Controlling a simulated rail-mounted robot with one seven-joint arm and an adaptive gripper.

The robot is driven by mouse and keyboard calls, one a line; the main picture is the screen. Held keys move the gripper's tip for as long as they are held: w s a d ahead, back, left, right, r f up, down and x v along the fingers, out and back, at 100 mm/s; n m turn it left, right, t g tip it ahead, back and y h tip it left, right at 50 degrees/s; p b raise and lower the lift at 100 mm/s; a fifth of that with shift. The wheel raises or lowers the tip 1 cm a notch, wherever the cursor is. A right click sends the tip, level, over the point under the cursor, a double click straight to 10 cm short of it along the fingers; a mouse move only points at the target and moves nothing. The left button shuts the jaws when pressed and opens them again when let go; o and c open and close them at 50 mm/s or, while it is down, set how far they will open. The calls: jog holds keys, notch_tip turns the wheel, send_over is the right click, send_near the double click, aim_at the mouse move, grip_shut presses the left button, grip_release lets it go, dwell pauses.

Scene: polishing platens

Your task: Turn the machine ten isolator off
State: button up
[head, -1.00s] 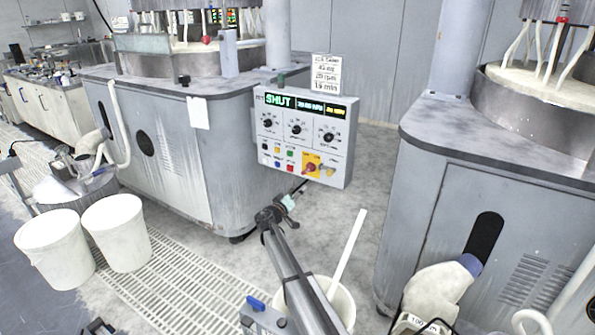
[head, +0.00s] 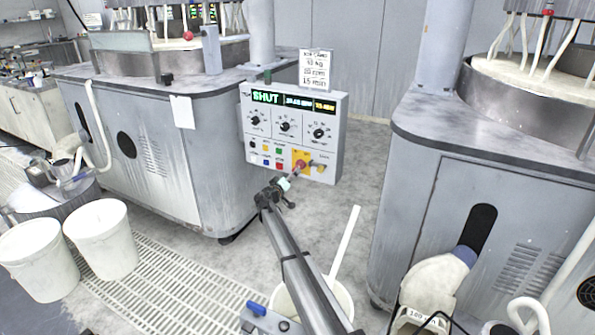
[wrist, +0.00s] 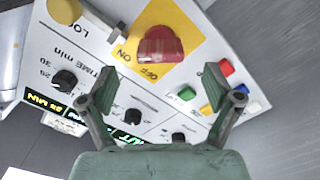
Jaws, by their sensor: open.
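The control panel (head: 291,130) hangs at the corner of the grey polishing machine, its green display reading SHUT. Its isolator is a red rotary handle (wrist: 160,45) on a yellow plate (wrist: 185,22) marked ON and OFF; it also shows low on the panel in the head view (head: 300,164). My gripper (wrist: 160,82) is open and empty, facing the panel. In the wrist view its fingers are spread to either side of and below the handle, apart from it. In the head view my gripper (head: 286,184) is just below-left of the isolator. I cannot read a machine number.
Black dials (wrist: 64,80), coloured buttons (wrist: 207,92) and a yellow knob (wrist: 65,10) surround the isolator. A paper card (head: 316,70) stands above the panel. A second machine (head: 470,200) is at the right, and a white bucket (head: 335,295) stands below my arm.

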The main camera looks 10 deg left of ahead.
jog(key=x, duration=0.6)
jog(key=shift+w+d, duration=0.1)
jog(key=shift+w, duration=0.15)
